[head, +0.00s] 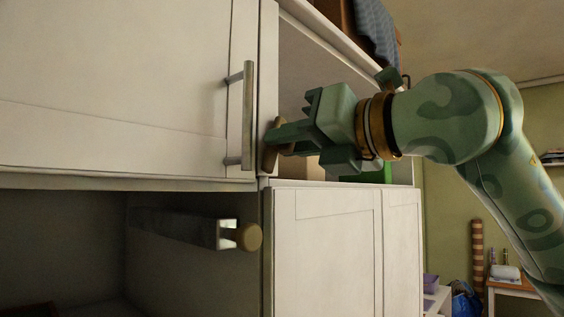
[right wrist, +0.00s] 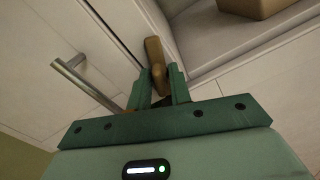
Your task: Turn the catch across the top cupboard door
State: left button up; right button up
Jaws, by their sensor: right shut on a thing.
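The top cupboard door (head: 120,75) is a white panel with a metal bar handle (head: 248,115), and it looks shut. The catch (head: 270,157) is a small brown wooden bar on the white frame strip beside the door's edge. It also shows in the right wrist view (right wrist: 153,50), running roughly along that strip. My right gripper (head: 277,140) is at the catch, its fingers closed around the middle part, as the right wrist view (right wrist: 160,82) shows. The fingers hide part of the catch in the head view. My left gripper is not in view.
A dark open compartment (head: 70,240) lies below the door, with a metal piece ending in a round tan knob (head: 250,237). An open shelf with a green box (head: 376,174) is behind my right gripper. A blue cloth (head: 376,30) hangs at the upper edge.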

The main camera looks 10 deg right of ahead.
jog(key=shift+f+m+b, duration=0.15)
jog(key=shift+m+b, duration=0.4)
jog(key=shift+m, duration=0.25)
jog(key=shift+m+b, duration=0.5)
jog(key=shift+m, duration=0.1)
jog(key=m+b, duration=0.2)
jog(key=m, duration=0.1)
jog(key=shift+f, duration=0.1)
jog(key=shift+m+b, duration=0.7)
jog(key=shift+m, duration=0.3)
jog(key=shift+r, duration=0.2)
